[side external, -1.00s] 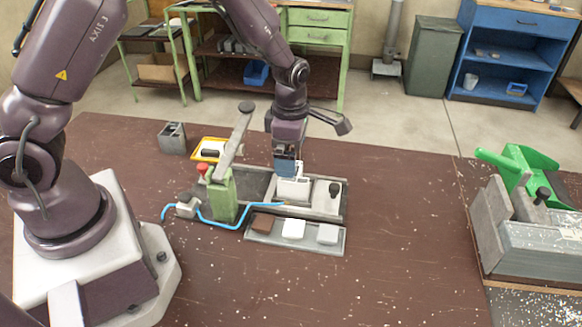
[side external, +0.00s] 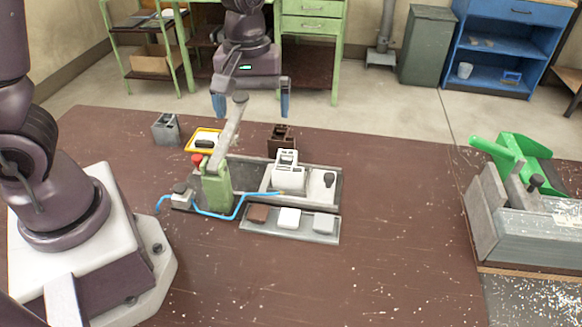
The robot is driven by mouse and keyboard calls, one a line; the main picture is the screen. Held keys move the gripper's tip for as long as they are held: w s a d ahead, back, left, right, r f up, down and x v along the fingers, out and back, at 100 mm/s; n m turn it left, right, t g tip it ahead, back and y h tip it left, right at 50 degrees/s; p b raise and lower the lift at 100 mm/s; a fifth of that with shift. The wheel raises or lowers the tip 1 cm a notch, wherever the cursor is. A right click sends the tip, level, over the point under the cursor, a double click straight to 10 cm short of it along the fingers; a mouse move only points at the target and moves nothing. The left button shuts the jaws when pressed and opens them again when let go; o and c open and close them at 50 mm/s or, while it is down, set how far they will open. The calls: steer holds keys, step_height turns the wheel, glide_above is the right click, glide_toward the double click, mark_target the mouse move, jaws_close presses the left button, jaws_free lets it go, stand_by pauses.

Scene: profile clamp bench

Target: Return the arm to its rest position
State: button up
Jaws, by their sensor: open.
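My gripper (side external: 252,106) is open and empty, with its two blue-tipped fingers spread wide. It hangs above the far side of the bench, higher than and behind the clamp fixture. The green clamp (side external: 216,185) stands on the grey fixture plate (side external: 257,173), with its long lever raised and tilted. A white profile block (side external: 288,176) sits on the plate to the right of the clamp, apart from my gripper.
A grey tray (side external: 265,229) with brown, white and grey blocks lies in front of the fixture. A dark block (side external: 281,138), a grey block (side external: 166,129) and a yellow tray (side external: 203,134) stand behind. A green-handled machine (side external: 520,200) is at right; bench between is clear.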

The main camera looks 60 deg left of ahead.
steer(key=s+r+m+t, duration=0.5)
steer(key=s+r+m, duration=0.5)
steer(key=s+r, duration=0.2)
steer(key=shift+s+a+r+m+t+y, duration=0.2)
steer(key=shift+r+m+t+y, duration=0.1)
steer(key=shift+m+t, duration=0.1)
